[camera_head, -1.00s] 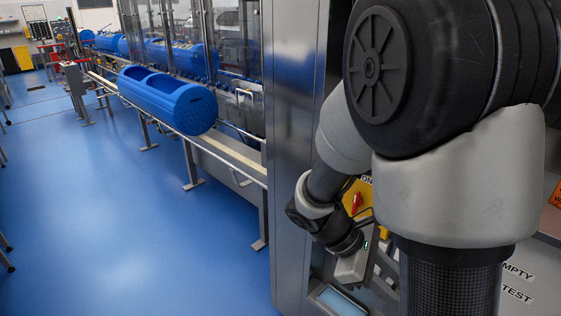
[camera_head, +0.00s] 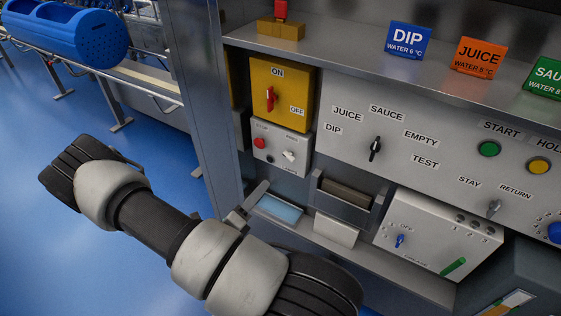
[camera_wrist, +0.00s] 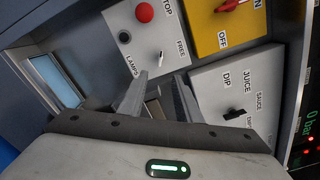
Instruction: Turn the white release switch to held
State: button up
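The white release switch (camera_head: 289,155) is a small knob on a grey box, beside a red stop button (camera_head: 260,143). In the wrist view the white switch (camera_wrist: 161,57) stands just beyond my fingertips, with a FREE label beside it. I cannot see a HELD label clearly or tell which position the switch points to. My gripper (camera_wrist: 161,77) is open, with an empty gap between its two fingers, apart from the switch. In the head view my gripper (camera_head: 247,203) is partly hidden by my arm, below and left of the grey box.
A yellow box with a red ON/OFF switch (camera_head: 269,99) sits directly above. A black selector (camera_head: 375,148) is on the panel to the right. A tray with a light blue surface (camera_head: 279,209) and a ledge lie below. A steel post (camera_head: 200,90) stands left.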

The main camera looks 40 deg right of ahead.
aim_at(287, 158)
jog(key=x, duration=1.5)
jog(key=shift+w+d+b, duration=0.1)
jog(key=shift+d+b, duration=0.3)
grip_shut()
